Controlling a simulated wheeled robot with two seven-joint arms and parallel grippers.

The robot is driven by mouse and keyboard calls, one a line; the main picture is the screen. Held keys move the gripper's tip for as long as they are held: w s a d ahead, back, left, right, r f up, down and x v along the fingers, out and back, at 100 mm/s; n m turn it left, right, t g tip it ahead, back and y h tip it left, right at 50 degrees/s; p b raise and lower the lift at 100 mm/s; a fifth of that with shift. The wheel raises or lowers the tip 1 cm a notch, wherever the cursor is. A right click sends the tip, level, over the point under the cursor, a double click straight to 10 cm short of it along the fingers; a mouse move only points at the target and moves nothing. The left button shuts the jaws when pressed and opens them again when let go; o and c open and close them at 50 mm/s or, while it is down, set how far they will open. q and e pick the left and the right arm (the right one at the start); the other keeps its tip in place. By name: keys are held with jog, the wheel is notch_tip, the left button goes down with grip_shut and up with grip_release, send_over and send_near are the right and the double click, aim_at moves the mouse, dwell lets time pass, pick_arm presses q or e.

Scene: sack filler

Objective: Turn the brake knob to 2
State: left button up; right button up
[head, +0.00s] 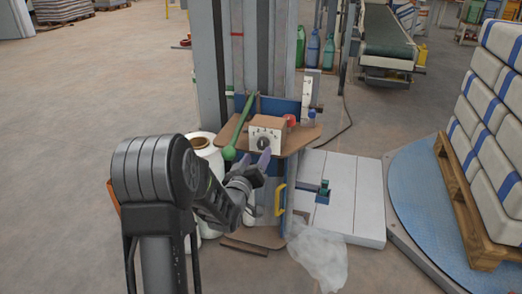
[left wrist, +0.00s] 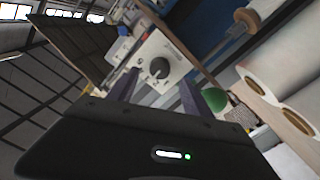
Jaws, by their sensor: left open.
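The brake knob (head: 262,143) is a dark round knob on the white front of a small box (head: 273,122) with a cardboard-brown top. The box sits on a brown shelf on the machine column. My right gripper is not in view.
A green-balled lever (head: 229,153) stands left of the box; its ball (left wrist: 215,99) also shows in the left wrist view. A red button (head: 290,120) is right of the box. White rolls (head: 205,150) stand left, a pallet of sacks (head: 480,230) right.

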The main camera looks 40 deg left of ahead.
aim_at(262, 146)
pick_arm(q)
jog(key=x, duration=0.5)
jog(key=shift+b, duration=0.3)
grip_shut()
